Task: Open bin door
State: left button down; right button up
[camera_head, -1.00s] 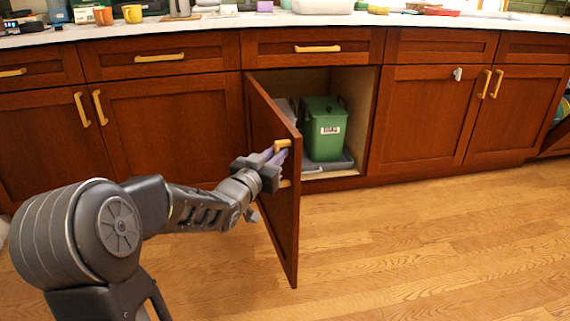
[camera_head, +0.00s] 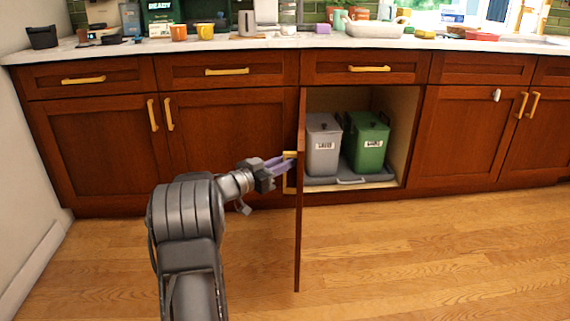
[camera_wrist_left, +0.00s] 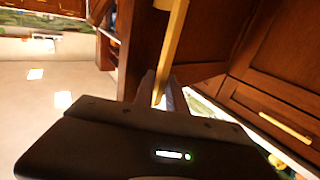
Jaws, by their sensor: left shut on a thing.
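The bin door (camera_head: 300,225) is a red-brown cabinet door, swung wide open and seen nearly edge-on in the head view. My left gripper (camera_head: 284,162) is shut on the door's brass handle (camera_head: 290,155), on the door's left side. In the left wrist view the handle (camera_wrist_left: 174,40) runs down between the fingers of my left gripper (camera_wrist_left: 162,92). Inside the open cabinet stand a grey bin (camera_head: 323,150) and a green bin (camera_head: 366,145), upright side by side on a grey pull-out tray (camera_head: 350,181). My right gripper is not in view.
Closed cabinets flank the opening, with brass handles such as the one (camera_head: 153,115) at left. The counter (camera_head: 250,43) above carries mugs, a white dish (camera_head: 374,27) and other items. The wooden floor (camera_head: 430,250) in front is clear. A white wall (camera_head: 25,170) stands at far left.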

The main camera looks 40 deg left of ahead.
pick_arm(q)
jog(key=shift+a+r, duration=0.15)
jog(key=shift+r, duration=0.15)
jog(key=c, duration=1.4)
grip_release()
jog(key=shift+w+f, duration=0.15)
jog(key=shift+f, duration=0.05)
jog(key=s+p, duration=0.2)
jog(key=s, duration=0.5)
jog(key=shift+s+a, duration=0.2)
jog(key=shift+s, duration=0.2)
